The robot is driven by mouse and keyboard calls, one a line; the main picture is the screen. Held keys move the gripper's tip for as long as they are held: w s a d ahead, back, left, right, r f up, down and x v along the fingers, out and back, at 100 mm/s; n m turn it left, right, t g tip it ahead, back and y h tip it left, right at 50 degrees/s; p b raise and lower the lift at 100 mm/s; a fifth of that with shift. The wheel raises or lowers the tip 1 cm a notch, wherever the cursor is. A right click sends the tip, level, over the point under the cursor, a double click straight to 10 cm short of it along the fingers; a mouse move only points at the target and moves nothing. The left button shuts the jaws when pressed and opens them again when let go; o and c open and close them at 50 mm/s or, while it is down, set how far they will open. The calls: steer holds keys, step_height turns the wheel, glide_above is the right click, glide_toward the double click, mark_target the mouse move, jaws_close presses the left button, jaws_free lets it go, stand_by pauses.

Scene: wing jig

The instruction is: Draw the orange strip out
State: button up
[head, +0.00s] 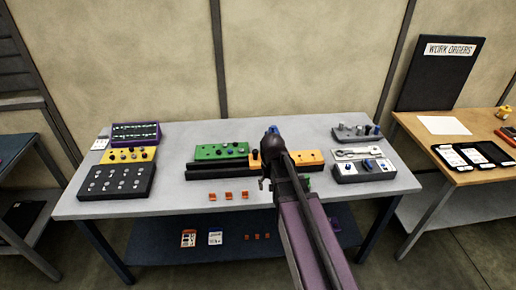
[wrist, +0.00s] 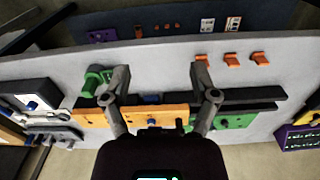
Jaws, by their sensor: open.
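The orange strip (head: 309,157) lies along the black jig rail (head: 215,171) in the middle of the grey table, and its right part reaches past my arm. My arm hides its middle in the head view. In the wrist view the orange strip (wrist: 152,115) runs across below my fingertips, with dark knobs on it. My gripper (wrist: 158,75) is open and empty, its two fingers wide apart over the strip and the table. I cannot tell whether they touch anything. In the head view my gripper (head: 268,184) is mostly hidden behind the arm.
A green panel (head: 210,152) stands behind the rail. Several orange clips (head: 229,195) lie in front. A black knob box (head: 116,182) and yellow box (head: 127,155) are at left; grey fixtures (head: 362,171) at right. The table's front strip is mostly clear.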

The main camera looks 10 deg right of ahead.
mark_target(255, 151)
steer(key=w+r+m+p, duration=0.2)
steer(key=w+r+p, duration=0.1)
steer(key=w, duration=1.1)
steer(key=w+r+m+p, duration=0.2)
steer(key=w+r+p, duration=0.1)
steer(key=w, duration=1.1)
steer(key=shift+a+r+p, duration=0.3)
steer(key=shift+a+r, duration=0.05)
steer(key=shift+r, duration=0.3)
steer(key=shift+f, duration=0.15)
step_height(255, 151, down, 13)
steer(key=b, duration=1.3)
steer(key=shift+f+b, duration=0.2)
steer(key=shift+b, duration=0.2)
jaws_close()
